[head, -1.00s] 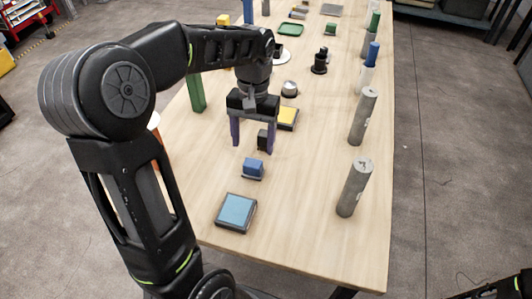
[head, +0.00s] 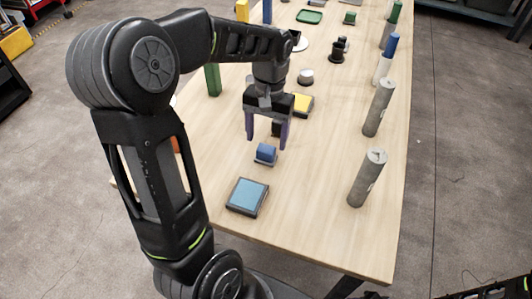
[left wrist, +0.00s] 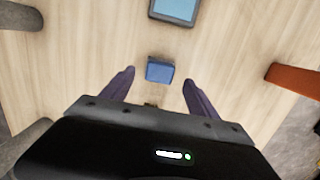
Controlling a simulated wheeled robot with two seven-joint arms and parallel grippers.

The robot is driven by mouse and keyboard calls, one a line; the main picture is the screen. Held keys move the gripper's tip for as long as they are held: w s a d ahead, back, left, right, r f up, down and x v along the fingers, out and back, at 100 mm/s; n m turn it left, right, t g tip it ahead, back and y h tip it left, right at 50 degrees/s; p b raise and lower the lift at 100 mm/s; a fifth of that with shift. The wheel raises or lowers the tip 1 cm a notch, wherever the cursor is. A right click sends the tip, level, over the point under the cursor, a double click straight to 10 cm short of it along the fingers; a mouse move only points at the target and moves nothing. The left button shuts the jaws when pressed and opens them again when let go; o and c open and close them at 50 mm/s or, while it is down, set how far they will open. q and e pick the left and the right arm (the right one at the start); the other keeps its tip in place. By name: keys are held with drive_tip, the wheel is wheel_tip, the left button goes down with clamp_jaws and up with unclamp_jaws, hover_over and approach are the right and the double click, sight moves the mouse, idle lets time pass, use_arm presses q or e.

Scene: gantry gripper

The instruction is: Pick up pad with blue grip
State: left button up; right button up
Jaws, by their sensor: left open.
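The pad with the blue grip (head: 265,153) stands on the wooden table, a small blue block on a thin dark base. It also shows in the left wrist view (left wrist: 160,70), ahead of and between my fingertips. My left gripper (head: 265,143) is open and points down, its purple fingers (left wrist: 160,78) spread apart. In the head view its fingertips are just behind the pad and appear above the table. Nothing is held between the fingers. My right gripper is not in view.
A flat light-blue-topped pad (head: 247,196) lies in front. Grey cylinders (head: 366,178) stand along the right edge. An orange object (left wrist: 296,80) shows in the wrist view. Bare table lies right of the blue grip.

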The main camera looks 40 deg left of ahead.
sight(266, 148)
use_arm(q)
drive_tip(key=shift+s+f+p, duration=0.2)
drive_tip(key=shift+f+p, duration=0.2)
drive_tip(key=shift+f, duration=1.95)
drive_tip(key=shift+d, duration=0.1)
drive_tip(key=shift+c, duration=0.2)
drive_tip(key=c, duration=1.4)
wheel_tip(266, 148, up, 10)
drive_tip(key=shift+r+b, duration=0.1)
drive_tip(key=shift+b, duration=0.3)
